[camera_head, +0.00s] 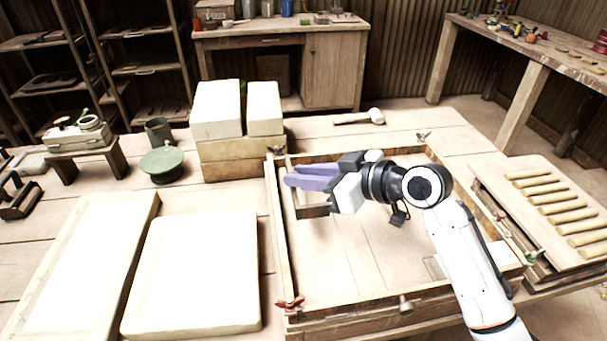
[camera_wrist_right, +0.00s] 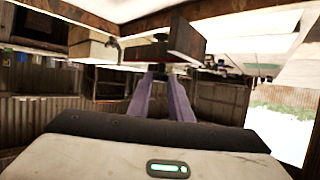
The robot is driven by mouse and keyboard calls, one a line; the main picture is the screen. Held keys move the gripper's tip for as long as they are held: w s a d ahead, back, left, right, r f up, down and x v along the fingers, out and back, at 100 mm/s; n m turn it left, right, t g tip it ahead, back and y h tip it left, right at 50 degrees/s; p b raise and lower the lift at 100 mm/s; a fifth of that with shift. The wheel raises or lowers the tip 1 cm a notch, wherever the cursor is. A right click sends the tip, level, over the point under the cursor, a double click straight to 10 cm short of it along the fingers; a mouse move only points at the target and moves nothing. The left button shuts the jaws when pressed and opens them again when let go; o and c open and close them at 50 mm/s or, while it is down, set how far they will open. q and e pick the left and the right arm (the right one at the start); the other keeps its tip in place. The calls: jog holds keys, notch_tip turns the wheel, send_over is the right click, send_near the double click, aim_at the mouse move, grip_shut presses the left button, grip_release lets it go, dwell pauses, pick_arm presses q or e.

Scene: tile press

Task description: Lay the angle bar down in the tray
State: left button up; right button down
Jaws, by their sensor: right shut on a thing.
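My right gripper (camera_head: 290,181), with purple fingers, reaches in from the right over the left part of the wooden tray (camera_head: 276,240). It is shut on the angle bar (camera_head: 312,211), a brown piece whose dark end shows below the fingers. The bar seems to be held above the tray floor, close to the left wall; the exact gap cannot be told. In the right wrist view the brown bar (camera_wrist_right: 178,38) lies across the tips of the purple fingers (camera_wrist_right: 163,92). The fingers hide part of the bar. My left gripper is not in view.
Two pale slabs (camera_head: 195,275) lie left of the tray. Pale blocks on wooden boxes (camera_head: 218,110) stand behind its left corner. A mallet (camera_head: 362,117) lies behind it. A board with several rolls (camera_head: 545,210) is on the right. Clamps (camera_head: 290,302) stick out at the tray's corners.

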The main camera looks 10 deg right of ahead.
notch_tip(320, 180, down, 4)
jog(key=b, duration=0.3)
jog(key=shift+f+b, duration=0.2)
jog(key=shift+b, duration=0.1)
jog(key=shift+f+b, duration=0.4)
jog(key=shift+f, duration=0.7)
jog(key=shift+f+b, duration=0.1)
jog(key=shift+b, duration=0.2)
jog(key=shift+f, duration=0.25)
jog(key=c, duration=1.5)
grip_release()
